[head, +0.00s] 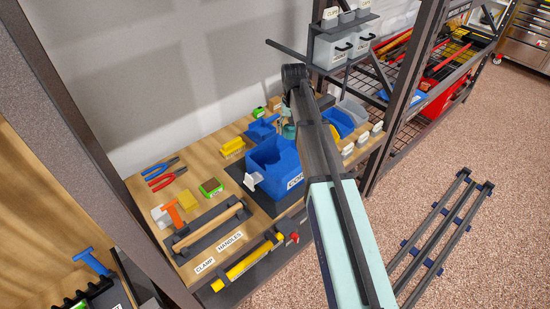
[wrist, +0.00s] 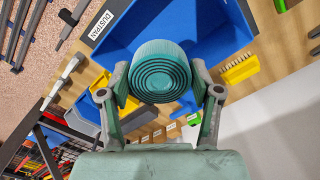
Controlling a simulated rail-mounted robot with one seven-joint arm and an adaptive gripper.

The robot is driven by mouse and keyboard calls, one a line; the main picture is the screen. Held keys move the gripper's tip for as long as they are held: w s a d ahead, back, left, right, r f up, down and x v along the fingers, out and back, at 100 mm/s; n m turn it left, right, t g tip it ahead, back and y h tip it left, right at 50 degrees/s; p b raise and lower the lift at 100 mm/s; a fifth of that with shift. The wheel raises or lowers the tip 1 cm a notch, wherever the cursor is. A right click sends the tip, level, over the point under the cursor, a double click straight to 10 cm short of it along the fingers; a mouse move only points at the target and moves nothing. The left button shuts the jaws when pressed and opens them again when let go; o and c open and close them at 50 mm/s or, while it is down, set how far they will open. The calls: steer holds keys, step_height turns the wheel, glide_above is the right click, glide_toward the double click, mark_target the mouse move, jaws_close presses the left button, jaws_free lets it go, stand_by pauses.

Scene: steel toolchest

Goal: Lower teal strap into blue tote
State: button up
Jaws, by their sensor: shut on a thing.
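The teal strap (wrist: 160,72) is a round coil. In the wrist view my gripper (wrist: 160,82) is shut on it, with one finger on each side. The blue tote (wrist: 203,28) lies behind the coil in that view and fills its upper middle. In the head view the open-topped blue tote (head: 270,168) stands on the wooden bench. There the strap (head: 289,131) shows small at the tote's far right side, below my gripper (head: 287,119). My arm partly covers this area, and I cannot tell the exact height of the strap above the tote.
A smaller blue bin (head: 340,122) stands to the right, behind my arm. A raised rack (head: 345,45) holds grey bins. A dark upright post (head: 406,95) stands right.

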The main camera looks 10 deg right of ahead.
steer(key=w+a+r+p, duration=0.1)
steer(key=w+r+p, duration=0.1)
steer(key=w+r, duration=0.15)
steer(key=b, duration=0.6)
glide_above(284, 172)
step_height(284, 172, down, 11)
steer(key=shift+w+r, duration=0.1)
stand_by(0.5)
steer(key=shift+f+b, duration=2.45)
steer(key=shift+f, duration=4)
steer(key=shift+f+b, duration=0.7)
steer(key=shift+f, duration=0.95)
